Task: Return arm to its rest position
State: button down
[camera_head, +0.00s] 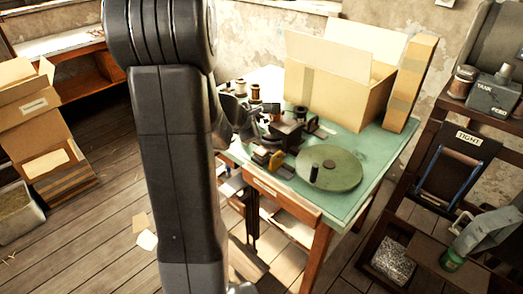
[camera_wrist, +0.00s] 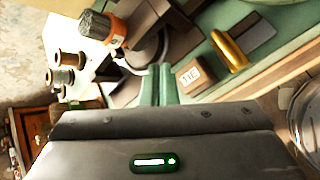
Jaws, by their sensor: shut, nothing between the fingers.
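My gripper (camera_wrist: 157,84) shows in the wrist view as two green fingers side by side, shut with nothing between them. In the head view my dark arm stands upright across the left middle, and the wrist end is partly hidden behind it, over the left part of the green-topped table (camera_head: 375,165). A dark press-like device (camera_head: 287,128) stands on the table just right of the wrist. A round green wheel or disc (camera_head: 330,165) with a dark knob lies near the front edge. I cannot tell the gap between gripper and press.
An open cardboard box (camera_head: 335,85) stands at the table's back. Thread spools (camera_wrist: 62,77) and a small lettered block (camera_wrist: 189,77) lie near my gripper in the wrist view. A loaded shelf rack (camera_head: 455,150) stands right; stacked cartons (camera_head: 45,135) stand left. Floor between is mostly clear.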

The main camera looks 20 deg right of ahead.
jog(key=shift+f, duration=0.15)
jog(key=shift+f+b, duration=0.8)
jog(key=p, duration=0.2)
jog(key=shift+r+p, duration=0.25)
jog(key=shift+p, duration=0.15)
notch_tip(320, 180, up, 5)
jog(key=p, duration=0.4)
jog(key=shift+r, duration=0.1)
notch_tip(320, 180, down, 6)
jog(key=b, duration=0.5)
jog(key=shift+f+b, duration=0.25)
jog(key=shift+b, duration=0.8)
